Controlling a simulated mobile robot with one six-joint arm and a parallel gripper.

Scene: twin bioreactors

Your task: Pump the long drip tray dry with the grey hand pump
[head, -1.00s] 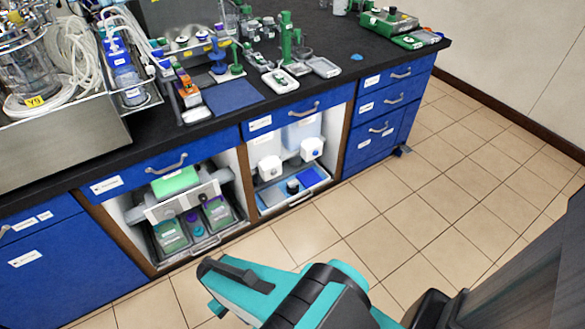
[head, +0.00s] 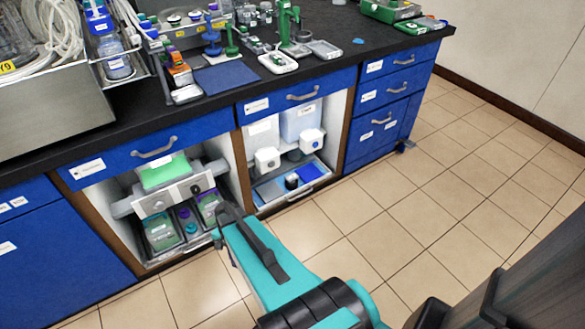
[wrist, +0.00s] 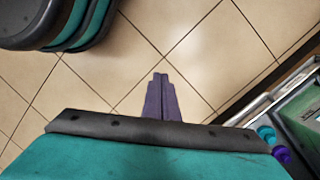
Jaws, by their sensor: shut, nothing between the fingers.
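My gripper (wrist: 160,84) shows in the wrist view as two purple fingers, shut together and empty. It hangs over the tiled floor, with the open cupboard to its right, and touches nothing there. In the head view my teal arm reaches toward the left open cupboard, and its fingers are hard to make out. I cannot pick out the grey hand pump for certain in either view. I cannot tell the long drip tray for certain. A large steel-walled trough (head: 55,118) stands on the bench at the left, its inside mostly hidden.
The left cupboard holds a grey unit (head: 177,194) above green-labelled boxes. The right cupboard holds white containers and a shallow tray with blue pieces. Black bench top (head: 340,66) carries a blue mat (head: 226,77), green stands and small trays. Tiled floor (head: 420,230) is clear at the right.

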